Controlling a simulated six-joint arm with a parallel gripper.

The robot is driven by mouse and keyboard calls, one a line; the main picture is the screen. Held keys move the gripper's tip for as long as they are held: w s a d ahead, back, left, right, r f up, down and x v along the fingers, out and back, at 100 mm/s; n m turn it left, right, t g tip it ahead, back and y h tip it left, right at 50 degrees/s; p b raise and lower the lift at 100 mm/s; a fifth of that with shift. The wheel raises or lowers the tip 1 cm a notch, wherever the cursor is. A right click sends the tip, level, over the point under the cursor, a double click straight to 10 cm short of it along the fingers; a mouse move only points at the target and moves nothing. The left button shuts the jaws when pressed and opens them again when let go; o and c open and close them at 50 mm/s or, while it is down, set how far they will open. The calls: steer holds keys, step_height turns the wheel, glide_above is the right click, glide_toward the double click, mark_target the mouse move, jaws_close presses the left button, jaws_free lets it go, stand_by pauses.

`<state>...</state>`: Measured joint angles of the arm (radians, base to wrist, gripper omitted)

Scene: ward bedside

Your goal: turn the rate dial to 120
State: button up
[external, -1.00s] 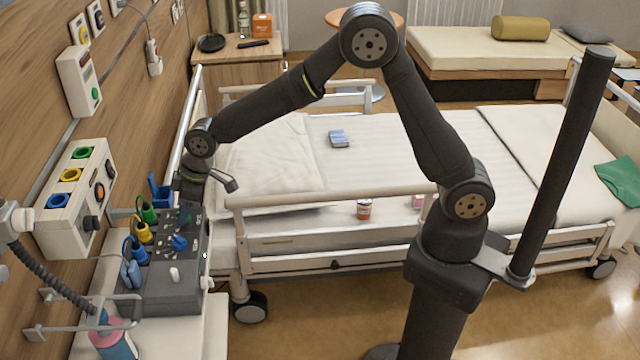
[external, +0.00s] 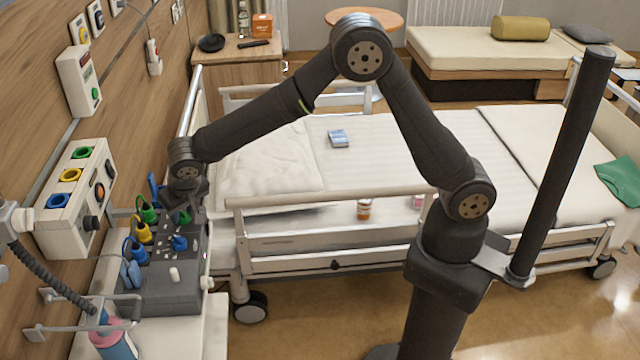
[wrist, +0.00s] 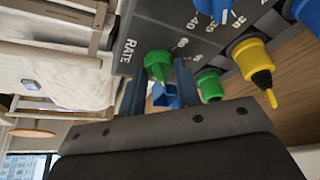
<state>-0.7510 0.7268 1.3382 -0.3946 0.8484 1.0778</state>
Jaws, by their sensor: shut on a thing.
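The rate dial is a green knob beside the word RATE on the dark panel (wrist: 190,40); the dial (wrist: 158,64) shows in the wrist view. My gripper (wrist: 160,84) points at the panel with one finger on each side of the dial and is shut on it. In the external view my gripper (external: 184,203) is low over the back of the dark device (external: 160,290), with the green dial (external: 184,217) just below it. Scale numbers are printed near the dial, but I cannot read its setting.
A blue knob (external: 179,243) sits in front of the dial. Green (external: 149,213), yellow (external: 144,233) and blue (external: 140,254) plugs with cables line the device's left side. The bed rail (external: 330,196) is to the right, the wall panel (external: 75,200) to the left.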

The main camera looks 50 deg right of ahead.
steer(key=shift+a+m+g+h, duration=0.1)
steer(key=shift+m+g+h, duration=0.35)
steer(key=shift+m, duration=1.15)
steer(key=shift+h, duration=0.25)
steer(key=o, duration=1)
steer(key=shift+c, duration=0.2)
steer(key=v, duration=1.7)
steer(key=shift+s, duration=0.35)
steer(key=shift+t, duration=0.25)
steer(key=x, duration=1.7)
steer(key=shift+f, duration=0.1)
